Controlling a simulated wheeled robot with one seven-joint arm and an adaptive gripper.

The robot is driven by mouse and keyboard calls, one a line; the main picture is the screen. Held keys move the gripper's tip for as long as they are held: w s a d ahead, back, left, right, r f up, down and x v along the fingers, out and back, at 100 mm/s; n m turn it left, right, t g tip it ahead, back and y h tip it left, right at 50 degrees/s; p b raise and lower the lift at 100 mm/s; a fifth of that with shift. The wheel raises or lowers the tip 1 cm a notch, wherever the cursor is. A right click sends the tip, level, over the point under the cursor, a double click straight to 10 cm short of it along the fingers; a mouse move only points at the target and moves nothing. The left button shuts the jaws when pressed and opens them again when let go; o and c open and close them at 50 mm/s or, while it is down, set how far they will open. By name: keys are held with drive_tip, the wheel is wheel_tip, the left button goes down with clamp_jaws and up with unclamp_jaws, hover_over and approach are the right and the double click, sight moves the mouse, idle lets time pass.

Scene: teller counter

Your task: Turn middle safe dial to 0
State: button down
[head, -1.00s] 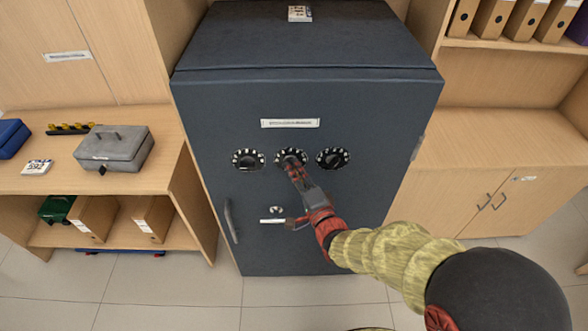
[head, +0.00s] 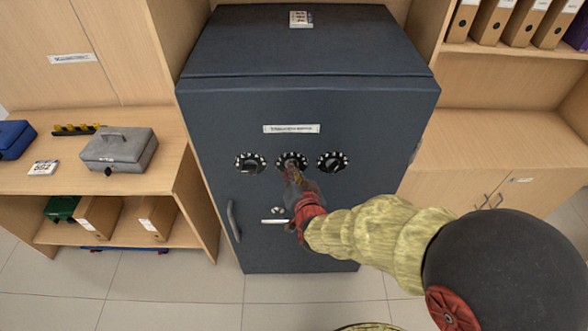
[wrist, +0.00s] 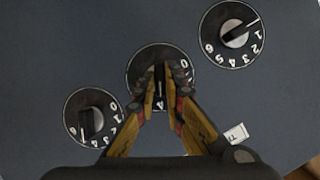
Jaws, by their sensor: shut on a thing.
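The middle safe dial (head: 292,158) is a black round dial with white marks, in a row of three on the dark blue-grey safe door (head: 365,200). My gripper (head: 291,168) reaches it from below and is shut on its knob. In the wrist view, the yellow-and-black fingers of my gripper (wrist: 161,76) close over the centre of the middle dial (wrist: 137,72).
A dial stands close on each side, left (head: 250,162) and right (head: 333,161). Below are a lock lever (head: 273,221) and a door handle (head: 232,221). A grey cash box (head: 119,150) sits on the left shelf. The right counter (head: 500,150) is bare.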

drive_tip(key=n+t+h+p, duration=0.1)
drive_tip(key=n+h+p, duration=0.2)
drive_tip(key=n+p, duration=0.2)
drive_tip(key=a+n+h+p, duration=0.1)
drive_tip(key=n+h+p, duration=0.2)
drive_tip(key=n+p, duration=0.2)
drive_tip(key=f+n+t+h+p, duration=0.1)
drive_tip(key=n+h+p, duration=0.2)
drive_tip(key=n+p, duration=0.2)
drive_tip(key=shift+a+n+t+h, duration=0.2)
drive_tip(key=shift+n+t+h, duration=0.1)
drive_tip(key=shift+n, duration=0.8)
idle(0.3)
drive_tip(key=c, duration=1.9)
unclamp_jaws()
